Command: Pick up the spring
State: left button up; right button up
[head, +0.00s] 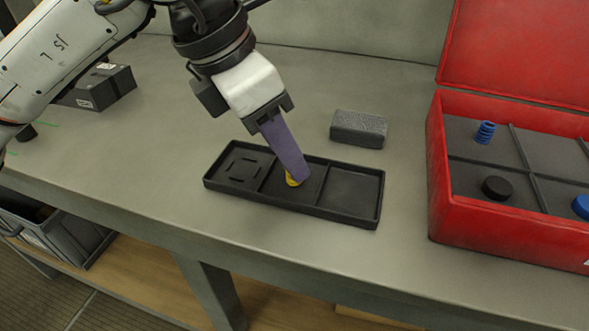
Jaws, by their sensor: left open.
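My left gripper (299,177) comes down from the upper left with its purple fingers pointing into the middle compartment of a black tray (348,216). It is open; the finger gap is hard to see from this angle. A small yellow part (291,179) lies in that compartment at the fingertips, partly hidden by them. I cannot tell whether it is a spring or whether the fingers touch it. A blue coil spring (485,132) stands in the back left compartment of the red case (480,222), well to the right of the gripper. My right gripper is not in view.
A grey foam-like block (358,128) lies behind the tray. The red case holds a black round part (496,188) and a blue part (582,206); its lid (520,50) is open. A dark box (98,88) stands at the left. The table between tray and case is clear.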

pick_arm(q)
jog(key=shift+x, duration=1.2)
grip_shut()
